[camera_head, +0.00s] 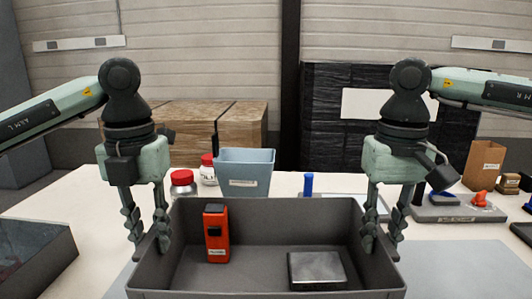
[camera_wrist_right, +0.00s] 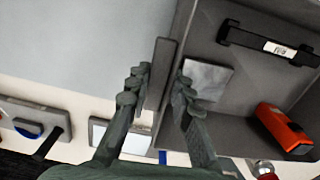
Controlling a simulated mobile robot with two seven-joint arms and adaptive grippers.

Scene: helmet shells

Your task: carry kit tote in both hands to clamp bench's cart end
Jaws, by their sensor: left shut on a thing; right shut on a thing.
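The kit tote (camera_head: 275,215) is a grey open box at the front middle of the head view; its right wall also shows in the right wrist view (camera_wrist_right: 161,72). My left gripper (camera_head: 149,250) is shut on its left wall. My right gripper (camera_head: 381,250) is shut on its right wall, one finger inside and one outside. In the tote stand an orange device (camera_head: 216,235) and a flat silvery block (camera_head: 316,270). A black bar with a white label (camera_wrist_right: 268,44) shows only in the wrist view. I cannot tell whether the tote touches the surface below.
A pale bench top (camera_head: 85,205) spreads behind and beside the tote. On it stand a blue-grey bin (camera_head: 245,172), red-lidded jars (camera_head: 183,184), a blue-topped item (camera_head: 308,184) and a grey fixture (camera_head: 455,210). A dark box (camera_head: 35,255) is at the left. Cartons (camera_head: 180,130) stand behind.

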